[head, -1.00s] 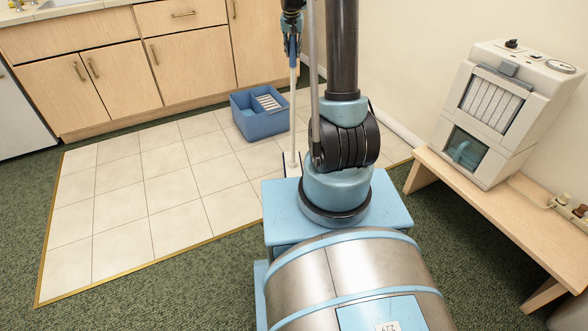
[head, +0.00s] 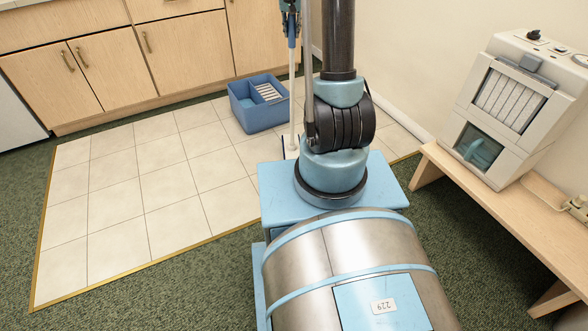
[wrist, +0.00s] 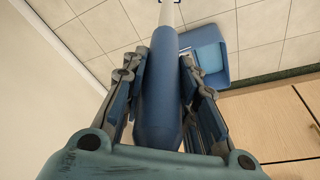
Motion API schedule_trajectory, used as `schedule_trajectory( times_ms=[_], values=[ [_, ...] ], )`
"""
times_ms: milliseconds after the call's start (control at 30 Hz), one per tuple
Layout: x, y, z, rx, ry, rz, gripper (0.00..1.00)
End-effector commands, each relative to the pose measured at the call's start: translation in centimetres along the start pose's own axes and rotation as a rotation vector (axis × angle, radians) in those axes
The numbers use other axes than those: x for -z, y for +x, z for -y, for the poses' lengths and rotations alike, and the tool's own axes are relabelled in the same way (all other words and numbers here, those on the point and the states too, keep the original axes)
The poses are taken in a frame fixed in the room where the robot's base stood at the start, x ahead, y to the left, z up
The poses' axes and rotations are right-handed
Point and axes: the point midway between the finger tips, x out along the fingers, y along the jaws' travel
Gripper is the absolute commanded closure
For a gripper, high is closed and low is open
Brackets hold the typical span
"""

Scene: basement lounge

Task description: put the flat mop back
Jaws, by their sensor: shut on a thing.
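The flat mop has a white pole (head: 292,95) and a thick blue grip (wrist: 160,98). My gripper (head: 291,14) is shut on the blue grip, with a finger on each side of it in the wrist view (wrist: 168,72). The pole hangs close to upright, just left of my arm.
Wooden cabinets (head: 110,65) line the back. A low wooden bench (head: 480,205) with a cream appliance (head: 500,125) stands at the right, by the wall. The tile floor (head: 130,200) at the left is clear, edged by green carpet.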

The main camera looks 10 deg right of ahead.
Motion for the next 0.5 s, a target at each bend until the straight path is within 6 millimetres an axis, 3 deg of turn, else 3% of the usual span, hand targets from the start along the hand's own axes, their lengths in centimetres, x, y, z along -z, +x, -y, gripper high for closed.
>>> schedule_trajectory(
  times_ms=[500],
  values=[
    [-3.5, -2.9, -1.3, 0.084, -0.300, 0.003, 1.00]
  ],
)
